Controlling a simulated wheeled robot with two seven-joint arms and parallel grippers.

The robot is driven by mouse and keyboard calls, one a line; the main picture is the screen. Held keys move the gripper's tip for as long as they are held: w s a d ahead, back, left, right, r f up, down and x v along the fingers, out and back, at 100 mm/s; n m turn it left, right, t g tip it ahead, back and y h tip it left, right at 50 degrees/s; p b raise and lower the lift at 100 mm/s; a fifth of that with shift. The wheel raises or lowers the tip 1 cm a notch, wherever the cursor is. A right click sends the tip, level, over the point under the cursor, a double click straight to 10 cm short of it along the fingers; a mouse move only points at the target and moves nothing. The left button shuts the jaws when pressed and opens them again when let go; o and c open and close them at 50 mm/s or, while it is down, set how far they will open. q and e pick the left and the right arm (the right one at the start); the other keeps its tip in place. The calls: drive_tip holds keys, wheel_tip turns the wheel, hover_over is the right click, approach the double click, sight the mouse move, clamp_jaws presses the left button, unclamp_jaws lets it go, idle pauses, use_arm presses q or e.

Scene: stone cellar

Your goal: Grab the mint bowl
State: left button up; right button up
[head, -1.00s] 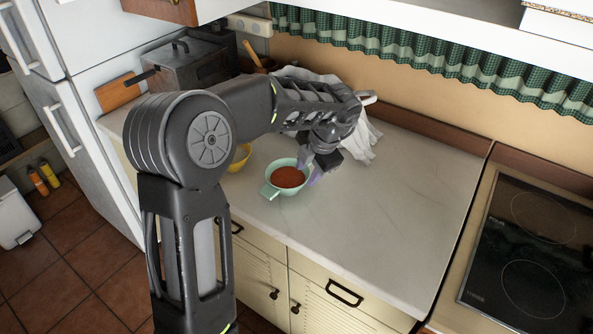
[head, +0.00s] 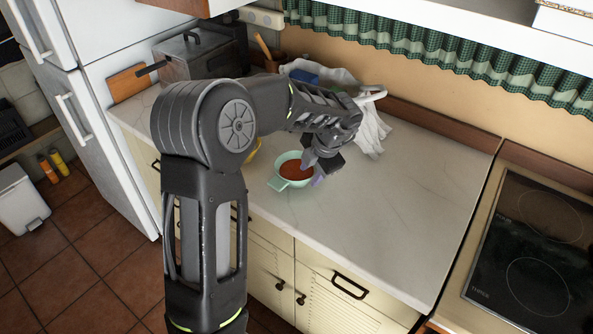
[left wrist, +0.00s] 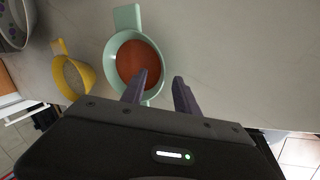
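The mint bowl (head: 277,183), with a short flat handle, stands upright on the pale counter and holds something reddish-brown. It also shows in the left wrist view (left wrist: 110,64), handle pointing up in the picture. My left gripper (head: 315,171) is low over the bowl's right side in the head view. In the left wrist view its two purple-grey fingers (left wrist: 160,86) are apart. One finger overlaps the bowl's inside and the other is outside the rim, with the wall between them. I cannot tell whether either touches the bowl. My right gripper is out of view.
A yellow bowl (left wrist: 59,60) with a handle stands near the mint bowl, mostly hidden by my arm in the head view. A white cloth (head: 372,130) lies behind my gripper. The counter (head: 380,220) right of the bowl is clear up to the black hob (head: 537,240).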

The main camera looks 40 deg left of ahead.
sight(309, 176)
use_arm(q)
drive_tip(key=shift+p+x, duration=0.3)
drive_tip(key=shift+x, duration=1.6)
drive_tip(key=shift+s, duration=0.1)
drive_tip(key=shift+c, duration=0.3)
clamp_jaws()
